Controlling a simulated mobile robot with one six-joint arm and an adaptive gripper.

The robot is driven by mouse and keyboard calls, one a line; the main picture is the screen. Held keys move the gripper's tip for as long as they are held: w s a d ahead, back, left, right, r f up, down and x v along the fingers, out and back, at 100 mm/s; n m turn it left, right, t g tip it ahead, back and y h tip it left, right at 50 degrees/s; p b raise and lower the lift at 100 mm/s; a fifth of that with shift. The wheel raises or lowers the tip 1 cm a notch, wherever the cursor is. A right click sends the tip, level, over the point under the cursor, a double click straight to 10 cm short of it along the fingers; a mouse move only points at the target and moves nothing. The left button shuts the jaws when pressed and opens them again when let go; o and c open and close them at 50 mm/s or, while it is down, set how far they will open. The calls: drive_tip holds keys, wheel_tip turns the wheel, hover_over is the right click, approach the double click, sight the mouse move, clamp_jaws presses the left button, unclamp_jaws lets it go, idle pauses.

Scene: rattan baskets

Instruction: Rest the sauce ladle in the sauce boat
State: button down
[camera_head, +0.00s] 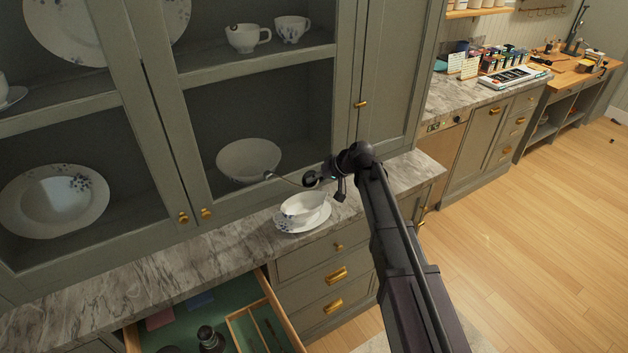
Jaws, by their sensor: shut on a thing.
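The sauce boat (304,209) is white with an attached-looking white saucer beneath it (318,222), upright on the marble counter. My gripper (314,180) is just above and behind the sauce boat's right side in the picture, shut on the sauce ladle (289,181). The ladle is thin and looks metallic. It sticks out to the left from my gripper, with its small end in front of the glass-fronted cabinet. The ladle appears apart from the sauce boat; the exact gap is hard to judge. Its gripped part is hidden by the fingers.
A white bowl (248,160) and a floral plate (55,201) stand inside the cabinet close behind. An open drawer (283,318) juts out below the counter at the lower left. The marble counter (150,259) left of the saucer is clear.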

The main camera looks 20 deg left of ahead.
sight(307, 205)
drive_tip(key=shift+f+b, duration=3.8)
drive_tip(key=shift+f, duration=0.25)
drive_tip(key=shift+f+b, duration=0.45)
drive_tip(key=c, duration=0.6)
unclamp_jaws()
drive_tip(key=shift+r, duration=0.2)
wheel_tip(307, 205, up, 11)
drive_tip(key=p, duration=1.1)
drive_tip(key=shift+r+p, duration=0.2)
drive_tip(key=shift+p, duration=0.2)
